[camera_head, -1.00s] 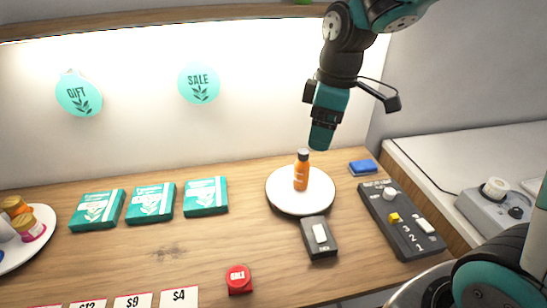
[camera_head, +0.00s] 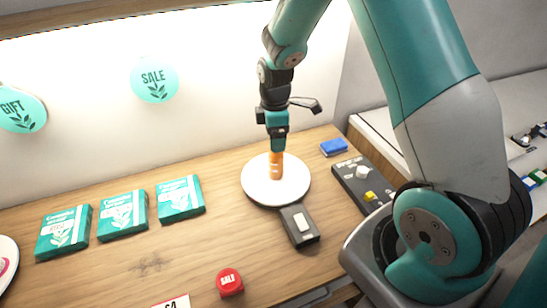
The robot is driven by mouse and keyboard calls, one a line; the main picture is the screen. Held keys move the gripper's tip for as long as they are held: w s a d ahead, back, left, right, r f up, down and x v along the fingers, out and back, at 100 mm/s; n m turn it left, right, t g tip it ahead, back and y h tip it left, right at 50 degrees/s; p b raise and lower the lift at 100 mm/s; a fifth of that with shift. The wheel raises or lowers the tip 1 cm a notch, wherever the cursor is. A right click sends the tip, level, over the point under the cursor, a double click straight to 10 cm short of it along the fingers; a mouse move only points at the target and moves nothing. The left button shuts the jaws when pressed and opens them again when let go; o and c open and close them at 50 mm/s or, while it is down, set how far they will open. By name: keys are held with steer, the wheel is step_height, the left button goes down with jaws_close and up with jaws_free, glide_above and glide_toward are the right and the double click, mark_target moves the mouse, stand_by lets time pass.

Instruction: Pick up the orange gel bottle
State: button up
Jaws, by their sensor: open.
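The orange gel bottle (camera_head: 276,170) stands upright on a round white plate (camera_head: 258,194) on the wooden counter. My gripper (camera_head: 277,148) points straight down at the bottle's top. The bottle's dark cap is hidden behind or between the gripper's fingers. The fingers are open, and I cannot tell whether they touch the bottle.
A grey switch box (camera_head: 300,226) adjoins the plate's front. A blue block (camera_head: 333,147) and a dark control panel (camera_head: 361,182) are to the right. Teal boxes (camera_head: 122,216) lie left.

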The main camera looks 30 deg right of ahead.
mark_target(276, 160)
steer(key=shift+d+f+p, duration=0.1)
steer(key=shift+f+p, duration=1.35)
steer(key=shift+f, duration=1.6)
steer(key=c, duration=1.1)
steer(key=shift+o, duration=0.2)
steer(key=shift+r, duration=0.1)
